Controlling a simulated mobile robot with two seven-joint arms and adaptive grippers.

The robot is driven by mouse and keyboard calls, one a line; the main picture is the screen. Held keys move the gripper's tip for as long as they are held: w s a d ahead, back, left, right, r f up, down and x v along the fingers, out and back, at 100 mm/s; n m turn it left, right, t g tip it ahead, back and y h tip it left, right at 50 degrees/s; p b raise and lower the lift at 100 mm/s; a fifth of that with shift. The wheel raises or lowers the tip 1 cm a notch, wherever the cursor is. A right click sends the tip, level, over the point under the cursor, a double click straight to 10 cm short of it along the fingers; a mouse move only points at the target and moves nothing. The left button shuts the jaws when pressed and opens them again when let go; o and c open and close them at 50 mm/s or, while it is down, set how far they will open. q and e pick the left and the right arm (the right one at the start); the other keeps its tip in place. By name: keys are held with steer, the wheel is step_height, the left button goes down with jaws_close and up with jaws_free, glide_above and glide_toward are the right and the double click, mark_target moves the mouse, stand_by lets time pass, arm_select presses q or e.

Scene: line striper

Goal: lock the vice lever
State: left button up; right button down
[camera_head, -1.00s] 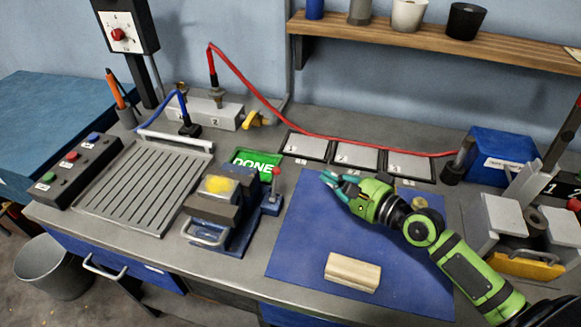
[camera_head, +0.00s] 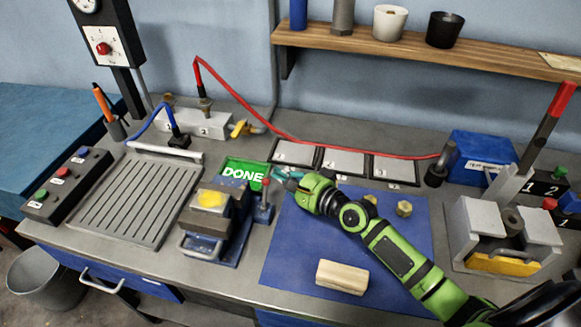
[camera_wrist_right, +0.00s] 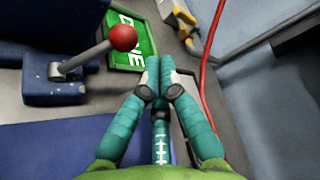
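The blue vice (camera_head: 217,225) stands on the bench left of the blue mat, with a yellow-topped piece (camera_head: 211,200) between its jaws. The vice lever (camera_head: 264,206), a short rod with a red ball, stands at its right side and looks about upright in the head view. In the right wrist view the red ball (camera_wrist_right: 123,38) is left of my fingertips. My right gripper (camera_head: 280,175) is just right of the ball, its teal fingers together and empty; the fingers also show in the wrist view (camera_wrist_right: 156,82). They look apart from the ball. My left gripper is not in view.
A green DONE sign (camera_head: 243,173) lies behind the lever. A wooden block (camera_head: 342,277) sits on the blue mat (camera_head: 290,240) in front of my arm. A slotted plate (camera_head: 128,200) lies left of the vice. A red cable (camera_head: 310,143) runs behind.

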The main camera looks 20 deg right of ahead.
steer(key=shift+s+a+r, duration=0.25)
steer(key=shift+s+a, duration=0.05)
steer(key=shift+s, duration=0.05)
steer(key=shift+s+a, duration=0.1)
steer(key=shift+a, duration=0.05)
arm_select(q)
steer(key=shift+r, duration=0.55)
arm_select(e)
steer(key=shift+f, duration=0.1)
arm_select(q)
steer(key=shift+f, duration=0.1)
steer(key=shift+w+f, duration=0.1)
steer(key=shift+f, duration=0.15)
arm_select(e)
steer(key=shift+s, duration=0.1)
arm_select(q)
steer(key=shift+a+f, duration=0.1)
arm_select(e)
steer(key=shift+a+n+t, duration=0.1)
steer(key=shift+n+t, duration=0.2)
arm_select(q)
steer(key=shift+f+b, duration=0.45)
steer(key=shift+b, duration=0.2)
arm_select(e)
steer(key=shift+s+a+r+n, duration=0.1)
steer(key=shift+s+r+n, duration=0.15)
steer(key=shift+r+n, duration=0.05)
